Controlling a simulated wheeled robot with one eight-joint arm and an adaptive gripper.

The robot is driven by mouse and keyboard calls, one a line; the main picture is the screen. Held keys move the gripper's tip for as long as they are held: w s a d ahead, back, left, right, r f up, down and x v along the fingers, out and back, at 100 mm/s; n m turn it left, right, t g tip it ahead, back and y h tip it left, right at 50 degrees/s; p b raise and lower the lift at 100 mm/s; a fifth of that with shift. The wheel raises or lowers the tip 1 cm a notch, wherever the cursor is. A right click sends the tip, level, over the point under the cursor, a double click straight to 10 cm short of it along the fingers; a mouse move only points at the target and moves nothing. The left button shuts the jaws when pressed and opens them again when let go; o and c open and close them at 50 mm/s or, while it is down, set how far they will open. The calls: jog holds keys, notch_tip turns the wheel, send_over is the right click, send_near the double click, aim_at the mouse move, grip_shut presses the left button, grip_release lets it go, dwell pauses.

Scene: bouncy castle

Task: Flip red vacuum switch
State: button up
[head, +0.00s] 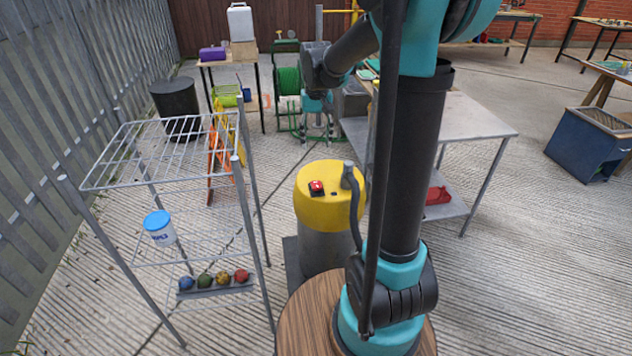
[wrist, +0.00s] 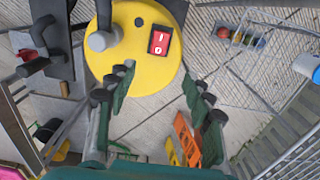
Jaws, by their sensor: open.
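The red vacuum switch (head: 316,187) sits on the yellow lid (head: 312,211) of a grey drum-shaped vacuum, in front of me. In the wrist view the switch (wrist: 159,43) is a red rocker in a black frame, with white I and O marks. It lies beyond the fingertips, nearer the top of the picture. My gripper (wrist: 163,82) is open and empty, its fingers spread with the yellow lid (wrist: 142,78) showing between them. In the head view my gripper (head: 318,105) hangs behind the vacuum, its fingers hard to make out.
A grey hose (head: 351,195) rises from the lid's right side, close to the switch. A metal table (head: 480,118) stands to the right. A round wooden top (head: 303,318) is in front.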

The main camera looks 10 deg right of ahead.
aim_at(317, 184)
notch_tip(317, 184, down, 16)
jog(key=shift+f, duration=0.25)
dwell(0.4)
